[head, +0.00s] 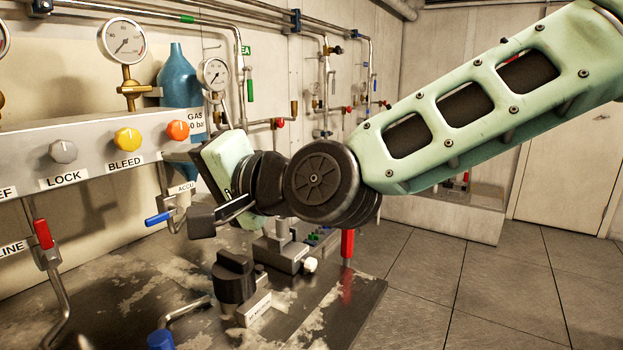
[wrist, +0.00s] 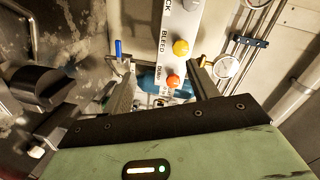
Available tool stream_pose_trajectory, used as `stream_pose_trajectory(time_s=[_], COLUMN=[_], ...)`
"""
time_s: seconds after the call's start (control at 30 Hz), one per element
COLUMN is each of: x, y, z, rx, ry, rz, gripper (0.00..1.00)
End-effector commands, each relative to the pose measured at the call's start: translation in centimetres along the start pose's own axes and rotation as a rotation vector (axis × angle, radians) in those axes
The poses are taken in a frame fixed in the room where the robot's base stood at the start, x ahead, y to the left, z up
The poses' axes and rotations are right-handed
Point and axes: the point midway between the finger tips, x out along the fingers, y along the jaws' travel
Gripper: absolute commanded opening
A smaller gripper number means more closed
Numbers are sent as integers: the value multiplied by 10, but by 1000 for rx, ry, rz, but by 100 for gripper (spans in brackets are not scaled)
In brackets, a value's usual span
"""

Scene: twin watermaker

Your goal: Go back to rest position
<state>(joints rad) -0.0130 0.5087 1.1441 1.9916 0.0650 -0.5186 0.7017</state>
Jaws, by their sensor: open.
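My gripper (wrist: 162,84) is open, with its two dark fingers apart and nothing between them in the wrist view. In the head view my gripper (head: 195,190) is at the right end of the grey control panel (head: 90,150). One finger shows in front of the blue-handled valve area; the other is mostly hidden. My pale green arm reaches in from the upper right. The orange knob (head: 177,130) and yellow knob (head: 127,139) are close by; the orange knob also shows in the wrist view (wrist: 173,81). I cannot tell whether the gripper touches the panel.
A black rotary knob (head: 234,278) stands on the worn bench (head: 330,315) below my gripper. A blue bottle (head: 180,80), gauges (head: 123,41) and pipes line the wall behind. A red handle (head: 347,245) stands at the bench's far edge. Tiled floor at right is clear.

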Motion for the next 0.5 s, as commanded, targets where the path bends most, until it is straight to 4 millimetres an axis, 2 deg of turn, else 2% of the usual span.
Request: stream_pose_trajectory(time_s=[0.07,0.17,0.2,0.27,0.3,0.37,0.4,0.5], x=[-19,-65,-90,-129,-157,-199,-226,-285], y=[16,59,75,94,104,115,120,124], z=[24,47,52,55,56,55,56,57], rx=[-142,-347,-417,-504,-546,-593,-612,-632], ry=[-100,-261,-328,-425,-489,-580,-639,-770], rz=[140,374,468,594,673,775,834,943], gripper=[59,59,59,59,59,59,59,59])
